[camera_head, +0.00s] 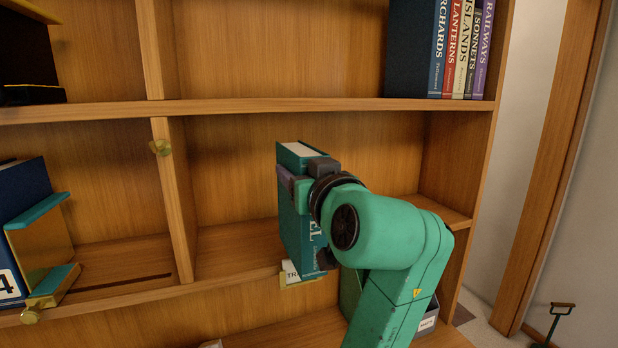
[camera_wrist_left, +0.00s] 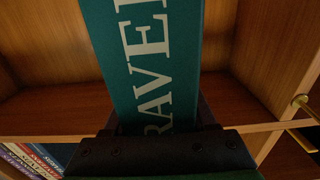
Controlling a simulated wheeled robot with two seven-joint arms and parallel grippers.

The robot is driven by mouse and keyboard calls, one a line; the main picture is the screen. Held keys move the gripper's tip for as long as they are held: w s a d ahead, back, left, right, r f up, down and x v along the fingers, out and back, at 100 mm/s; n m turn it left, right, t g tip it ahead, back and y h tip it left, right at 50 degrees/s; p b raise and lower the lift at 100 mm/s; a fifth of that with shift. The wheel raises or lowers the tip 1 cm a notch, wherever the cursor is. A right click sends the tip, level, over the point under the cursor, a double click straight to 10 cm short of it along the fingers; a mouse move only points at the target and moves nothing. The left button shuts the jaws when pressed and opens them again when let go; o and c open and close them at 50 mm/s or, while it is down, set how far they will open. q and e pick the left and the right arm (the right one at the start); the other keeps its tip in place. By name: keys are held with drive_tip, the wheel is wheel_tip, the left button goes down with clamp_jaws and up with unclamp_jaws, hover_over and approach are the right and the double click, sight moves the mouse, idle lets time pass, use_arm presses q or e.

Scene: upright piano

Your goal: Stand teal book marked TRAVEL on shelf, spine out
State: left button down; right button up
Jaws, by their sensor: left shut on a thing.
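The teal book (camera_head: 293,225) is upright with its lettered spine facing out towards me. In the left wrist view the teal spine (camera_wrist_left: 155,60) fills the middle, with part of the word TRAVEL readable. My left gripper (camera_head: 305,178) is shut on the book's upper part, its arm covering part of the spine. The book is at the front of the middle shelf compartment (camera_head: 235,245), its lower end near the shelf's front edge. I cannot tell whether it touches the shelf. A partly hidden white label (camera_head: 291,272) sits on that edge. My right gripper is not in view.
The compartment is otherwise empty, with free room left of the book. A wooden divider (camera_head: 172,200) bounds it at left. A navy book (camera_head: 22,205) and a teal-and-gold holder (camera_head: 42,240) are further left. Several books (camera_head: 465,50) stand above. A labelled box (camera_head: 427,325) sits below.

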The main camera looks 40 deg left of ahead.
use_arm(q)
drive_tip(key=p+x, duration=0.1)
drive_tip(key=x, duration=1)
drive_tip(key=shift+a+p, duration=0.15)
drive_tip(key=shift+p, duration=0.15)
drive_tip(key=shift+f+b, duration=1.05)
drive_tip(key=shift+f, duration=0.1)
drive_tip(key=shift+c, duration=0.6)
unclamp_jaws()
